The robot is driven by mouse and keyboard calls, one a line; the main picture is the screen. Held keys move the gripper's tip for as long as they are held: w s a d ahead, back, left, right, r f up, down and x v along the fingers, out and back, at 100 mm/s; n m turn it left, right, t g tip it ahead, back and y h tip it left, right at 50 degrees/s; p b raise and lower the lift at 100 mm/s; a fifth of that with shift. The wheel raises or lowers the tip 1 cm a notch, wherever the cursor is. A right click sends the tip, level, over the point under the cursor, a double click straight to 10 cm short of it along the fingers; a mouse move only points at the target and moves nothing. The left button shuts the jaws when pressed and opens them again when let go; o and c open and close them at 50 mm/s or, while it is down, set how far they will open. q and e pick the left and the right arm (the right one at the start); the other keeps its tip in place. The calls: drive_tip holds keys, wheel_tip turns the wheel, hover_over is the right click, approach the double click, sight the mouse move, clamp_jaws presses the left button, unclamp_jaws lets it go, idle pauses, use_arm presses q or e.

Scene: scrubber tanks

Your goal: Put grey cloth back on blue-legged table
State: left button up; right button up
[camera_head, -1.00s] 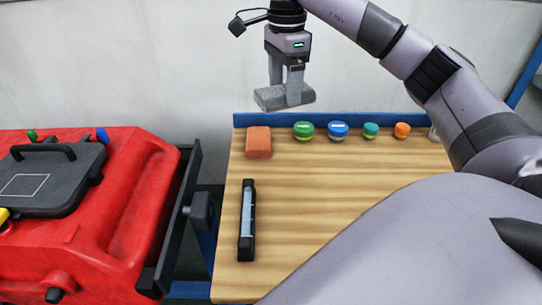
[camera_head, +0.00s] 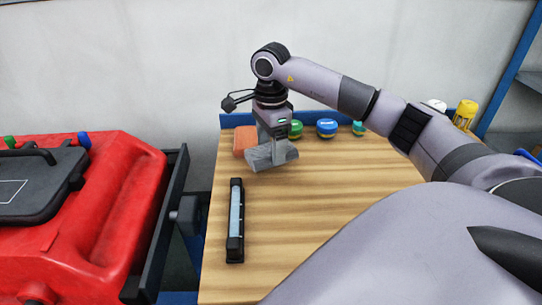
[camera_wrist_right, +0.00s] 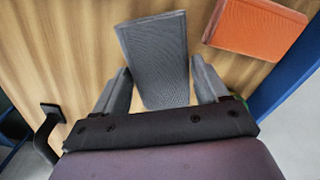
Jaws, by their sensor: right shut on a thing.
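The grey cloth (camera_head: 259,160) looks like a folded pad. My right gripper (camera_head: 273,148) is shut on it and holds it over the back left part of the wooden tabletop (camera_head: 330,195). The cloth looks low and slightly tilted; I cannot tell whether it touches the wood. In the right wrist view the cloth (camera_wrist_right: 155,60) sits between the two fingers of my right gripper (camera_wrist_right: 160,78), with wood behind it. Blue frame parts show at the table's back and left side. My left gripper is not in view.
An orange block (camera_head: 240,143) lies close behind the cloth. Green (camera_head: 296,128), blue (camera_head: 327,128) and teal (camera_head: 358,128) round items line the back edge. A black bar with a pale strip (camera_head: 236,220) lies front left. A red machine (camera_head: 120,190) stands left. Mid-table is clear.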

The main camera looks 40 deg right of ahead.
sight(271, 149)
drive_tip(key=shift+f, duration=1.8)
drive_tip(key=shift+f, duration=0.15)
drive_tip(key=o, duration=1)
wheel_tip(271, 149, up, 12)
drive_tip(key=shift+r, duration=0.2)
